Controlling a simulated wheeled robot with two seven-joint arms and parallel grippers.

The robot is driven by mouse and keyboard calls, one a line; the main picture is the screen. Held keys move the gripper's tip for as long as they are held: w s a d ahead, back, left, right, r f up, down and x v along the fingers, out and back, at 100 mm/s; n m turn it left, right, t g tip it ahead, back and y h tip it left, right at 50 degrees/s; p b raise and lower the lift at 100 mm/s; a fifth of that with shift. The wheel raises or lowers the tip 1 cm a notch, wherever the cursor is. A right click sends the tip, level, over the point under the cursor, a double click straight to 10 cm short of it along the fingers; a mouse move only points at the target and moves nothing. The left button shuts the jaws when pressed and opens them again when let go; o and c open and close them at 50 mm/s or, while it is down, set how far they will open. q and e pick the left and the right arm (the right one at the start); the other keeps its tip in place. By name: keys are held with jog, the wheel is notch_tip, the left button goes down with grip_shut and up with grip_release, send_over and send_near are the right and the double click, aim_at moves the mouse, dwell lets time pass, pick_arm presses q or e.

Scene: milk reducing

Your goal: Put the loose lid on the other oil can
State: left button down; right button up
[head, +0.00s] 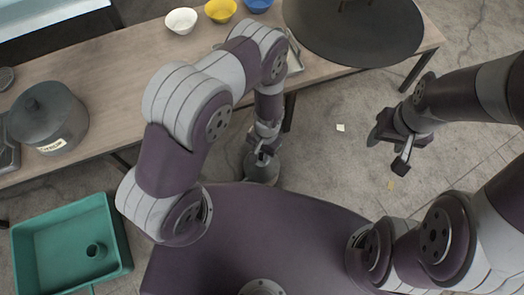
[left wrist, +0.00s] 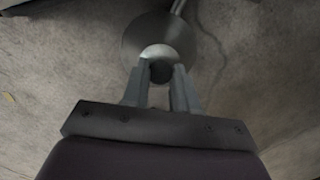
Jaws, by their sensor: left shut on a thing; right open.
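The lid is held above the floor, in front of the table edge. A dark grey oil can (head: 60,127) with a label and a lid on top stands on the table at the left. Another can is not clearly visible. My right gripper (head: 389,152) is open and empty over the floor at the right.
The wooden table (head: 115,85) runs along the back.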

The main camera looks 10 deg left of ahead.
dwell(0.7)
pick_arm(q)
jog(key=shift+c, duration=1.6)
grip_release()
notch_tip(320, 180, up, 7)
jog(key=p, duration=0.7)
grip_shut()
